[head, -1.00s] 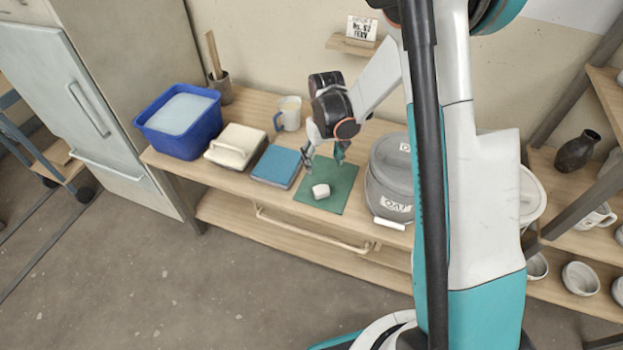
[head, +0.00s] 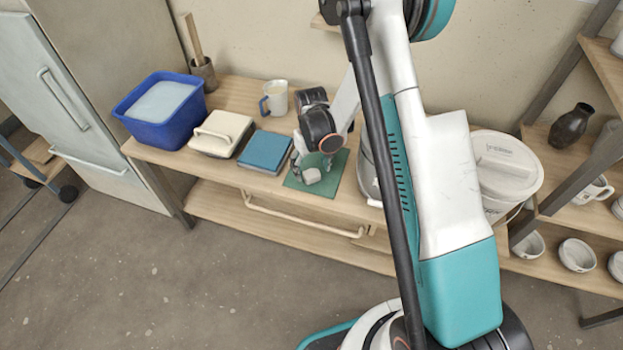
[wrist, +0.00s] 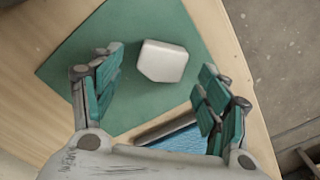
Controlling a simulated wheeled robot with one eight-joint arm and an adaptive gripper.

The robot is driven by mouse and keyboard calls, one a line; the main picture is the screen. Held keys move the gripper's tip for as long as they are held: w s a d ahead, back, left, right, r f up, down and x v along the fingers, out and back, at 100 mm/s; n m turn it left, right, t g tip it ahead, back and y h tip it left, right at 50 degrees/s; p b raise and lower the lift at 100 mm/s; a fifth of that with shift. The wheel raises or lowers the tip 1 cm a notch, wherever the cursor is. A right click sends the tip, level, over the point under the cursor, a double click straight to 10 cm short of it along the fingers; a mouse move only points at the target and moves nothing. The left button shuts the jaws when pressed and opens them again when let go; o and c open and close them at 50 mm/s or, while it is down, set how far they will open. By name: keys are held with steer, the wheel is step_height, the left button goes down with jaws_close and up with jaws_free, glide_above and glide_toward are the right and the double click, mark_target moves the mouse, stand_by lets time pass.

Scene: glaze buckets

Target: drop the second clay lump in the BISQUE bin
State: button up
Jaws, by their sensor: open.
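A pale, block-shaped clay lump (head: 311,176) lies on a green mat (head: 334,184) on the bench. In the wrist view the lump (wrist: 162,62) sits ahead of my palm, between the lines of my two fingers. My gripper (head: 308,163) is open and low over the mat, close to the lump; its spread teal-padded fingers (wrist: 160,72) hold nothing. A grey bucket (head: 367,172) is mostly hidden behind my arm. No BISQUE label is legible.
Left of the mat are a blue slab (head: 265,151), a cream lidded box (head: 221,132) and a blue tub (head: 163,109). A mug (head: 275,97) stands behind. A shelf with bowls and a dark vase (head: 571,126) is at the right. Floor in front is clear.

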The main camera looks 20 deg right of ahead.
mark_target(311, 172)
step_height(311, 172, down, 3)
steer(key=shift+r+b, duration=0.2)
steer(key=shift+b, duration=0.15)
steer(key=shift+r, duration=0.1)
steer(key=shift+c, duration=0.6)
steer(key=c, duration=1.2)
steer(key=shift+o, duration=0.2)
steer(key=shift+r, duration=0.15)
step_height(311, 172, up, 19)
steer(key=p, duration=0.7)
steer(key=s+m, duration=0.1)
steer(key=s, duration=0.5)
